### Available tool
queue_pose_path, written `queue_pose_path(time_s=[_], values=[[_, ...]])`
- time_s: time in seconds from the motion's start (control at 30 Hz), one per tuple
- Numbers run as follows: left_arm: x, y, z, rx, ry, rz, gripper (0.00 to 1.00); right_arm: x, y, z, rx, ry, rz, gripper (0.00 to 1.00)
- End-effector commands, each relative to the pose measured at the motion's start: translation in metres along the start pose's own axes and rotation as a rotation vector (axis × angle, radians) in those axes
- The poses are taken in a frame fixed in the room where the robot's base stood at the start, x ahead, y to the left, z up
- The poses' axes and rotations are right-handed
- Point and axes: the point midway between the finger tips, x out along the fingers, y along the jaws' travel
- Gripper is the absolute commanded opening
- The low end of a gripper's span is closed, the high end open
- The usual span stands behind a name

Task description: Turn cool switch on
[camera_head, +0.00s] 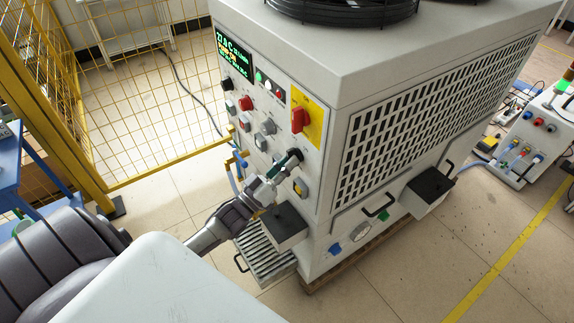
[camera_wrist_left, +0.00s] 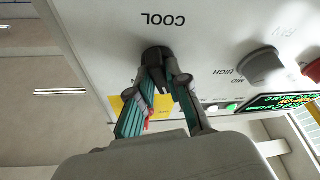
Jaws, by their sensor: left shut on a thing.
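The cool switch is a black knob (camera_head: 294,156) low on the front panel of a large white machine (camera_head: 340,65). In the left wrist view the knob (camera_wrist_left: 155,55) sits beside the upside-down printed word COOL. My left gripper (camera_head: 281,167) is at the panel, its fingers shut on this knob. In the left wrist view the two teal-padded fingers (camera_wrist_left: 160,75) close in around the knob and partly cover it. The knob's exact turn position is hard to tell. My right gripper is not in view.
Other knobs, a lit green display (camera_head: 233,52) and a red rotary switch on a yellow plate (camera_head: 305,120) share the panel. A dark box (camera_head: 284,226) juts out below my gripper. A yellow mesh fence (camera_head: 120,85) stands at the left.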

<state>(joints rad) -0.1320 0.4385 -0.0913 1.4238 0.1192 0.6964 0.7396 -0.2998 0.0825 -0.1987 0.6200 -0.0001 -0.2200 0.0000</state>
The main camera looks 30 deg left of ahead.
Motion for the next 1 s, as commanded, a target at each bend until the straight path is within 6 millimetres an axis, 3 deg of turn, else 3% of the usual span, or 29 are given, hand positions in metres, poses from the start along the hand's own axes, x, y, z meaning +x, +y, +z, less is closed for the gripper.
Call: queue_pose_path(time_s=[0.5,1.0], values=[[0.004,-0.003,-0.005,0.441,0.014,0.186,0.0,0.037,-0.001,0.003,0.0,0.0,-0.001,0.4],[0.005,-0.004,-0.008,0.772,0.015,0.319,0.0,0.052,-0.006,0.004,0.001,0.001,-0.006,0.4]])
